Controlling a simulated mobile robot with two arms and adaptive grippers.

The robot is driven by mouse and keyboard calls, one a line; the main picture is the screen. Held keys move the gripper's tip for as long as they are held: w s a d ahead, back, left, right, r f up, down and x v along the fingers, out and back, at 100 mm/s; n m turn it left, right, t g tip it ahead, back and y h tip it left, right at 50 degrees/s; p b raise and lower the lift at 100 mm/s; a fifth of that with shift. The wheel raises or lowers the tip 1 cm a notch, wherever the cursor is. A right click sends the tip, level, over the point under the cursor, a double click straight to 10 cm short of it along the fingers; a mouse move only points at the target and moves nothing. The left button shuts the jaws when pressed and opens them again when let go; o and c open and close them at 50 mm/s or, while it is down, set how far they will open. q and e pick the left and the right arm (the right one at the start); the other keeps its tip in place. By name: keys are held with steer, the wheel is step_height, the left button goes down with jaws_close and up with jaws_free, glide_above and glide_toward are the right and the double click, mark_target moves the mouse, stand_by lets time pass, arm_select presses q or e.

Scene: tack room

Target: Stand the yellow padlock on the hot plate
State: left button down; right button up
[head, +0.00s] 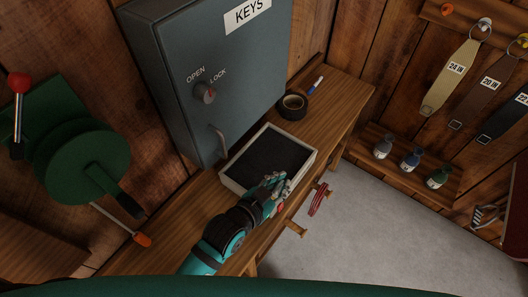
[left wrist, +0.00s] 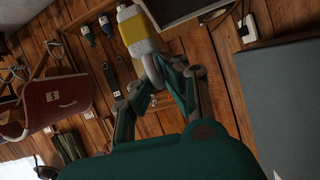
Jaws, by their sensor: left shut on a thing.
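My left gripper (head: 277,187) is over the front edge of the wooden bench, beside a square, pale-rimmed thing with a flat black inside (head: 268,158). It looks like a shallow tray, and I cannot tell whether it is the hot plate. In the left wrist view, my left gripper (left wrist: 158,66) is shut on the grey shackle end of the yellow padlock (left wrist: 134,31). The yellow body points away from the fingers. In the head view the padlock is not clearly seen. No other hot plate shows clearly. My right gripper is not in view.
A grey key cabinet (head: 209,70) stands behind the pale-rimmed thing. A roll of black tape (head: 292,106) and a marker (head: 315,84) lie at the bench's far end. A red looped thing (head: 319,199) hangs at the bench front. Several bottles stand on a wall shelf (head: 402,162).

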arm_select(q)
steer(key=w+f, duration=0.1)
steer(key=w, duration=0.3)
steer(key=w+a+f+p, duration=0.1)
steer(key=w, duration=0.3)
steer(key=w+a+f+p, duration=0.1)
steer(key=w+f, duration=0.1)
steer(key=w, duration=0.2)
steer(key=shift+w+a, duration=0.15)
steer(key=shift+w, duration=0.25)
steer(key=shift+f, duration=0.35)
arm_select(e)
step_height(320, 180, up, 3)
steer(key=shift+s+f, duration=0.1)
arm_select(q)
steer(key=shift+f, duration=0.1)
steer(key=c, duration=1.4)
jaws_free()
steer(key=shift+c, duration=0.2)
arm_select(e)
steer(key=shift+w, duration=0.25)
